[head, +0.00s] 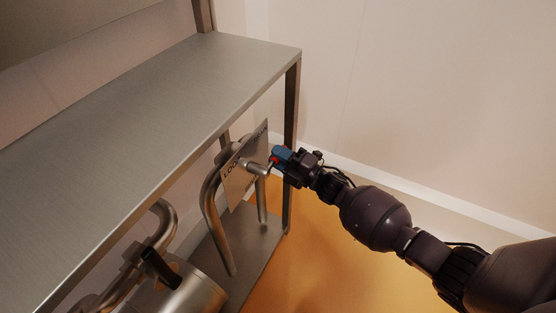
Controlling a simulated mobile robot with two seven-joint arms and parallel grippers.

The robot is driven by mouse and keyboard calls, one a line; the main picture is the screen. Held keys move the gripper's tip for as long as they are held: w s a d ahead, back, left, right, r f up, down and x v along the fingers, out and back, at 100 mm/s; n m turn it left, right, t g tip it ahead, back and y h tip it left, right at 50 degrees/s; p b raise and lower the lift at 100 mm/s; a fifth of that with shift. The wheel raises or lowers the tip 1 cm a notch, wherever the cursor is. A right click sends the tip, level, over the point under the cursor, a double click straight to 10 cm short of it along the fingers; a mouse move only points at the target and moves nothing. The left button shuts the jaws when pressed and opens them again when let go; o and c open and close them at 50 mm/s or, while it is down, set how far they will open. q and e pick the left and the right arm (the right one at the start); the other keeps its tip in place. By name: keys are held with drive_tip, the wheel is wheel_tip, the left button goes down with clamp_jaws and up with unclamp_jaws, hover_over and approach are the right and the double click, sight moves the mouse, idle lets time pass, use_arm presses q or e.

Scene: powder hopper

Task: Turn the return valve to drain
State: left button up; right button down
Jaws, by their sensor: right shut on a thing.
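The return valve (257,168) sits on metal pipework below the shelf, in front of a lettered plate (237,185). The lettering is only partly legible. My right gripper (276,157) reaches in from the right and is shut on the valve's red handle (273,160) at the right edge of the plate. The jaws hide most of the handle, so its exact angle is hard to tell. My left gripper is not in view.
A steel shelf (180,105) spans above the pipes, with a post (291,140) close behind my right gripper. A metal cylinder (195,295) with a black handle (158,267) is at the lower left. Orange floor is clear at right.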

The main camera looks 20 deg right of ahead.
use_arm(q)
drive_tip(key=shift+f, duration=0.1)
use_arm(e)
drive_tip(key=shift+r+n, duration=0.25)
drive_tip(key=shift+n, duration=0.35)
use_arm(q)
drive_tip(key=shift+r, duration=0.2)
use_arm(e)
drive_tip(key=c, duration=0.9)
unclamp_jaws()
drive_tip(key=shift+c, duration=0.2)
use_arm(q)
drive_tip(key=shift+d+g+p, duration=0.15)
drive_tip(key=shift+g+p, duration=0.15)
drive_tip(key=shift+p, duration=0.45)
use_arm(e)
drive_tip(key=v, duration=1)
drive_tip(key=shift+s+d, duration=0.25)
drive_tip(key=shift+d, duration=0.05)
